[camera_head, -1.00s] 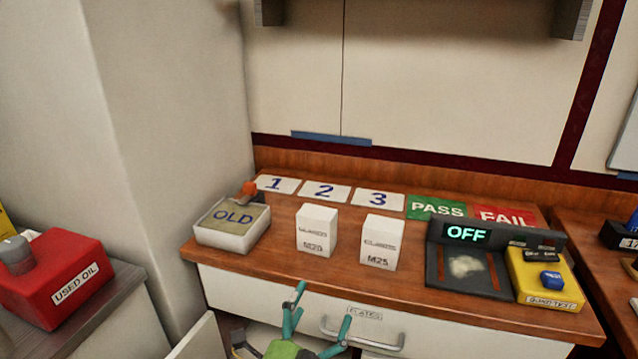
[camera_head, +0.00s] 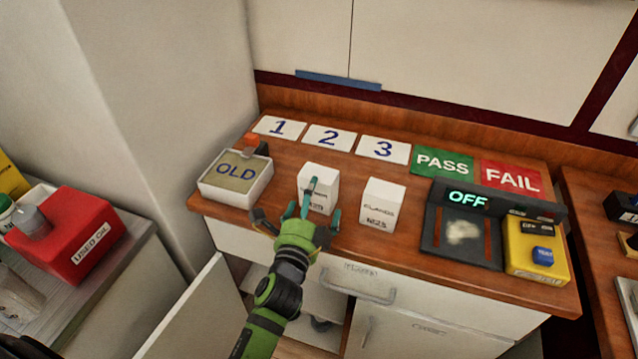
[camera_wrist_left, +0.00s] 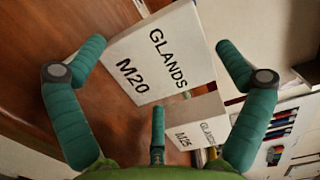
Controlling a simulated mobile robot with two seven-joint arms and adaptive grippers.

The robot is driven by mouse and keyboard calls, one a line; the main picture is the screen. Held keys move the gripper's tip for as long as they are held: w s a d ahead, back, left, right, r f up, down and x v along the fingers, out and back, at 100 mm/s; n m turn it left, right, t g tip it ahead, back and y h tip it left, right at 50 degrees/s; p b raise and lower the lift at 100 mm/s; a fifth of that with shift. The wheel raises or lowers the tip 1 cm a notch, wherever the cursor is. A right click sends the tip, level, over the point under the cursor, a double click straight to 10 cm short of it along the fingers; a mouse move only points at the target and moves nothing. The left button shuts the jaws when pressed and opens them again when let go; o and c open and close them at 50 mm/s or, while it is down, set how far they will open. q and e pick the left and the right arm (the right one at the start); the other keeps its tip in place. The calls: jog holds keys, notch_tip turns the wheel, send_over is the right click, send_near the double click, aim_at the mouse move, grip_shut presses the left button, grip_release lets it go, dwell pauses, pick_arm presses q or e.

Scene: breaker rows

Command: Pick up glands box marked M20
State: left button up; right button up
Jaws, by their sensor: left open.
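The white glands box marked M20 (camera_head: 327,191) stands upright on the wooden counter, left of a similar white box marked M25 (camera_head: 383,206). My left gripper (camera_head: 300,207) is open at the front of the M20 box and partly covers its front face in the head view. In the left wrist view the M20 box (camera_wrist_left: 165,50) lies between the spread teal fingers, its label facing the camera. The box marked M25 (camera_wrist_left: 200,130) shows beyond and below it there. I cannot tell whether any finger touches the M20 box. My right gripper is not in view.
A tray marked OLD (camera_head: 207,196) stands left of the boxes. Number cards and PASS (camera_head: 443,162) and FAIL (camera_head: 511,178) plates lie behind. A black tester reading OFF (camera_head: 467,198) stands right. A cabinet door (camera_head: 195,305) stands open below.

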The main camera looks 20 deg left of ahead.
aim_at(315, 197)
pick_arm(q)
jog(key=w, duration=0.4)
jog(key=shift+a, duration=0.1)
jog(key=c, duration=1)
jog(key=shift+r, duration=0.1)
